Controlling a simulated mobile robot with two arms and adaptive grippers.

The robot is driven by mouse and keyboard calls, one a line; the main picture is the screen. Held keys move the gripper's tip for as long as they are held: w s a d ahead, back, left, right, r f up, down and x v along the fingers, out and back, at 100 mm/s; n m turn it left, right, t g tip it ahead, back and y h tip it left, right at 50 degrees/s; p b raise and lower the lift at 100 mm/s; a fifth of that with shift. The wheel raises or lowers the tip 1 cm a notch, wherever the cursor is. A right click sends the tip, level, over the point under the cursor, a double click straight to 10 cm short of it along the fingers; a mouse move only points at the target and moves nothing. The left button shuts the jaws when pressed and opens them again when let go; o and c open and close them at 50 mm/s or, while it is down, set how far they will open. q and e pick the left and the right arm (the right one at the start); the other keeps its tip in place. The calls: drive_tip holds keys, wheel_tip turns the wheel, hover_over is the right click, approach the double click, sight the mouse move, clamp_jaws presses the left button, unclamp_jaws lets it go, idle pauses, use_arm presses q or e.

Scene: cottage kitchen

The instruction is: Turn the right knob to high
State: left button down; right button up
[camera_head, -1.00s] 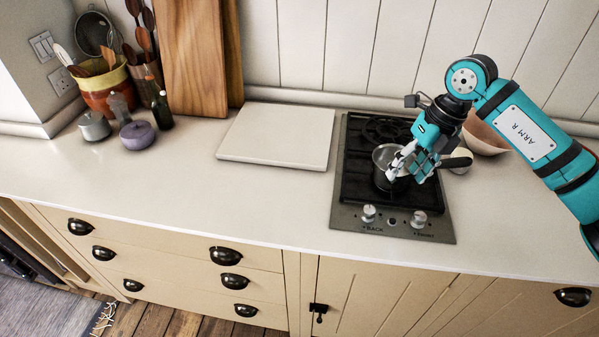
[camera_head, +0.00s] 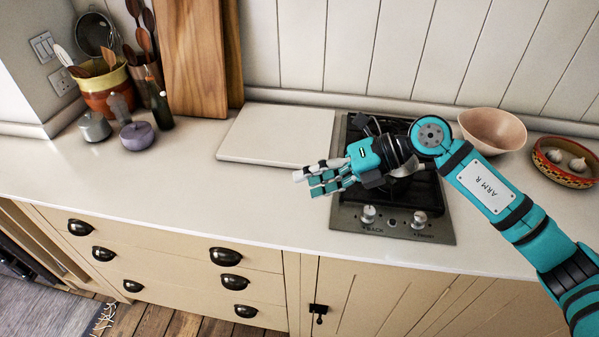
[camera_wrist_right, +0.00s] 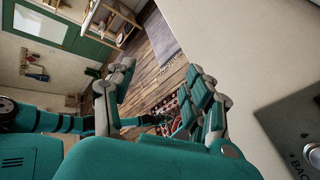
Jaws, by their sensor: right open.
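The right knob (camera_head: 419,219), a pale metal knob, sits on the front panel of the hob (camera_head: 437,234) beside the "FRONT" lettering. The left knob (camera_head: 368,213) sits by the "BACK" lettering. A knob (camera_wrist_right: 313,155) partly shows at the right edge of the wrist view, near the "BACK" lettering. My right gripper (camera_head: 318,178) is open and empty, above the counter left of the hob and apart from both knobs. Its spread fingers also show in the wrist view (camera_wrist_right: 165,85). My arm hides much of the burner area, including most of the pot. My left gripper is not seen.
A white board (camera_head: 275,135) lies left of the hob. A pink bowl (camera_head: 492,131) and a patterned bowl of garlic (camera_head: 565,163) stand to the right. Utensil pots stand at the far left. The counter's left front is clear.

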drive_tip(key=shift+s+a+r+m+t+y, duration=0.15)
drive_tip(key=shift+s+a+r+y, duration=0.05)
drive_tip(key=shift+a+r+y, duration=0.5)
drive_tip(key=shift+s+a+r+m+t+y, duration=0.15)
drive_tip(key=shift+a+r+y, duration=0.35)
drive_tip(key=shift+a, duration=0.25)
drive_tip(key=shift+f, duration=0.1)
